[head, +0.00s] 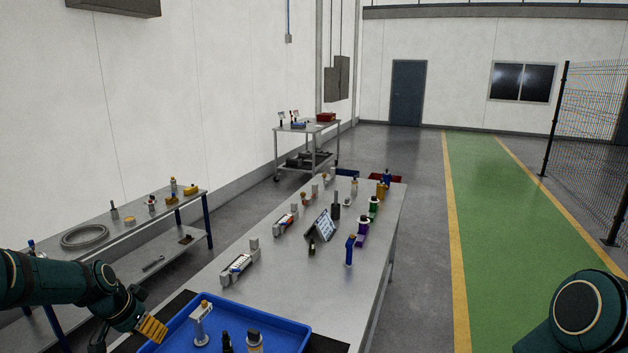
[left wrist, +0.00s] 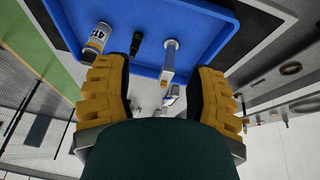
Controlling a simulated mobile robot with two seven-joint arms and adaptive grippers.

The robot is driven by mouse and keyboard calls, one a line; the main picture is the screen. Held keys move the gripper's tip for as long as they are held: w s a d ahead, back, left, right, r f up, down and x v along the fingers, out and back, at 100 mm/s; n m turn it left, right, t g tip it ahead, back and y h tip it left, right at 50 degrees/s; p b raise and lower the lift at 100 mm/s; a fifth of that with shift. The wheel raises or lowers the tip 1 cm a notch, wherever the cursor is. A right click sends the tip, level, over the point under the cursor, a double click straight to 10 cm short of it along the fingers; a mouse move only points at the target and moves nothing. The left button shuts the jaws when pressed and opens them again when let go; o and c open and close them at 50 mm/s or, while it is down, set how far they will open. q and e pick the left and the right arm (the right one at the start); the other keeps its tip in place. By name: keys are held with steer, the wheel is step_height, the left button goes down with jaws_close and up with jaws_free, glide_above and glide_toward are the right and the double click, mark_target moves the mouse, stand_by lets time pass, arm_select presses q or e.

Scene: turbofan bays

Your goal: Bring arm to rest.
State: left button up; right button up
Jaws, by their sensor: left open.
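My left gripper (head: 152,328) is open and empty, at the left edge of the blue tray (head: 285,328) in the head view. In the left wrist view its two yellow ribbed fingers (left wrist: 160,95) stand wide apart, with nothing gripped between them. My left arm comes in from the left, over the end of the side bench. My right arm (head: 580,312) shows only as a dark green link at the lower right, and its gripper is out of view.
The tray holds a pale upright tool (head: 201,325), a small black item (head: 227,342) and a labelled can (left wrist: 97,40). The long metal table (head: 290,280) carries several bottles and fixtures. A side bench (head: 125,235) with a coiled hose (head: 85,236) stands left. The green walkway (head: 500,220) is clear.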

arm_select(q)
steer(key=d+f+n+g+h, duration=0.1)
steer(key=d+f+n, duration=0.1)
steer(key=d+f, duration=1.15)
steer(key=s+d+f+n+g+h, duration=0.1)
steer(key=s+d+f+n+g, duration=0.1)
steer(key=s+d+f, duration=0.75)
steer(key=s+d+f+n+g, duration=0.1)
steer(key=s+d+f, duration=0.3)
steer(key=s+d, duration=0.55)
steer(key=shift+m+t, duration=0.5)
steer(key=shift+t, duration=0.4)
steer(key=w+f+b, duration=0.1)
steer(key=b, duration=0.2)
steer(key=w+f+b, duration=0.1)
steer(key=f+b, duration=0.1)
steer(key=b, duration=0.1)
steer(key=w+d+f+b, duration=0.1)
steer(key=b, duration=0.3)
steer(key=shift+f, duration=0.4)
arm_select(e)
step_height(320, 180, down, 12)
steer(key=shift+w+r+g, duration=0.25)
steer(key=shift+w+g, duration=0.05)
steer(key=shift+w, duration=0.1)
